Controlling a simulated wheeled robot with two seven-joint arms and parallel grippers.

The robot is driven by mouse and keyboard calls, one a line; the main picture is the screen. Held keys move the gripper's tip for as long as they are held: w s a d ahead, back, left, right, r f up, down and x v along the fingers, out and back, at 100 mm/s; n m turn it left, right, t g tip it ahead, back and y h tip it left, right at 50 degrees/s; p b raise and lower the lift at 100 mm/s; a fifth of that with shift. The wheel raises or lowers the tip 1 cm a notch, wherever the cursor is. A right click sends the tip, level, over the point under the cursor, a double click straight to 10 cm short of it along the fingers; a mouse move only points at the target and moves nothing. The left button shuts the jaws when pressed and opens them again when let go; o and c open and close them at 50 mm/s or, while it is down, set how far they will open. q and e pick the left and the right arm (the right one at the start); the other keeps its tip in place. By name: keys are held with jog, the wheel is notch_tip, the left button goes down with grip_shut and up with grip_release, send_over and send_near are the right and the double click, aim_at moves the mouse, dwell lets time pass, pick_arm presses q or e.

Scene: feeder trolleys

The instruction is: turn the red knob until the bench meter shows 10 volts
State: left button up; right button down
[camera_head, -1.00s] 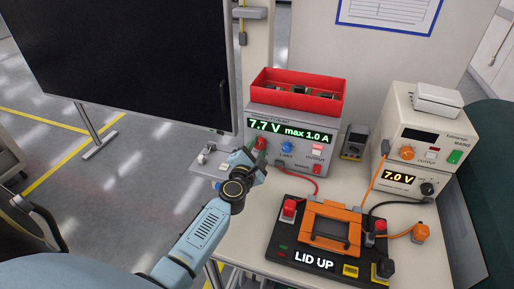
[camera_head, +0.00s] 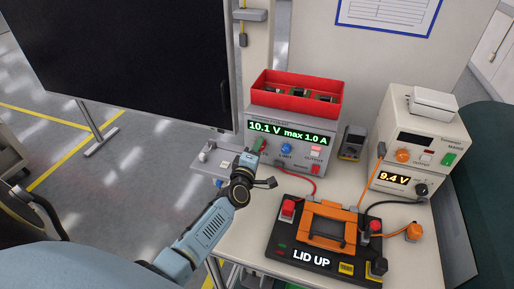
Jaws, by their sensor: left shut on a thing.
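The red knob (camera_head: 258,144) is on the front of a grey power supply (camera_head: 318,155), at its left end and partly hidden by my left gripper (camera_head: 250,157). The gripper is shut on the knob. The supply's green display (camera_head: 289,131) reads 10.1 V max 1.0 A. The bench meter (camera_head: 383,188), a cream box at the right, has an amber display (camera_head: 393,178) that reads 9.4 V. My right gripper is not in view.
A red bin (camera_head: 297,97) with parts stands on the supply. A black fixture (camera_head: 310,259) reading LID UP, with an orange frame (camera_head: 325,226), lies in front. Red, orange and black leads cross the bench. A second cream unit (camera_head: 430,123) sits on the meter.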

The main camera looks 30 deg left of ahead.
pick_arm(q)
jog(key=shift+m, duration=0.6)
jog(key=o, duration=1)
jog(key=shift+s, duration=0.1)
jog(key=v, duration=1.3)
jog(key=shift+p, duration=0.3)
jog(key=shift+s, duration=0.1)
